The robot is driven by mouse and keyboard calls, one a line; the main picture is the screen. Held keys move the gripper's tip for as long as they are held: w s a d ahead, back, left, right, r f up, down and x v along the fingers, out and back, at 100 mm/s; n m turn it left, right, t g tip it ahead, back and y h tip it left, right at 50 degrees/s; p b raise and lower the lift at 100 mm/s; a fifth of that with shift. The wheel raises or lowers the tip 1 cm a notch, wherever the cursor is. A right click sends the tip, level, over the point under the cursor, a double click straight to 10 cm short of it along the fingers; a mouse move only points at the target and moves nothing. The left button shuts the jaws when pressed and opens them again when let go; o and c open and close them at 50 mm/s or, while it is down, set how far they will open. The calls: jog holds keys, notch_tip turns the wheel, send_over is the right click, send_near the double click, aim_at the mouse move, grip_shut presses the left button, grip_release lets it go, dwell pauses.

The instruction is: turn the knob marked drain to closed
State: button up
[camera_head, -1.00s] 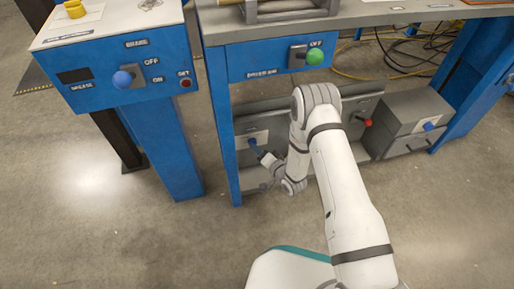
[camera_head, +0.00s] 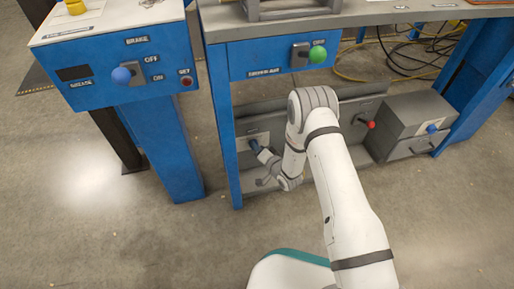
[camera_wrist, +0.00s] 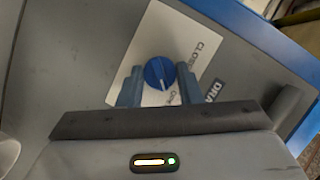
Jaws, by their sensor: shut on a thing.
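A red-ended lever (camera_head: 371,125) and a grey box with a blue knob (camera_head: 432,129) are to the right under the bench. A green knob (camera_head: 318,54) is on the bench front above. A blue bench leg (camera_head: 226,140) stands close left of my gripper.

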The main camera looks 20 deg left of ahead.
jog(key=shift+c, duration=1)
jog(key=shift+s+a+r+n+t+h, duration=0.15)
jog(key=shift+n+t+h, duration=0.45)
jog(key=shift+n+h, duration=1.1)
jog(key=shift+s+a+f+n+t+h, duration=0.15)
jog(key=shift+n+t+h, duration=0.55)
jog(key=shift+n, duration=1.8)
jog(key=shift+s+a+r+n+t+h, duration=0.2)
jog(key=shift+n+t+h, duration=0.3)
jog(key=shift+n+h, duration=1.2)
jog(key=shift+w+a+n+y, duration=0.15)
jog(key=shift+n+y, duration=0.15)
jog(key=shift+n, duration=0.2)
jog(key=o, duration=1)
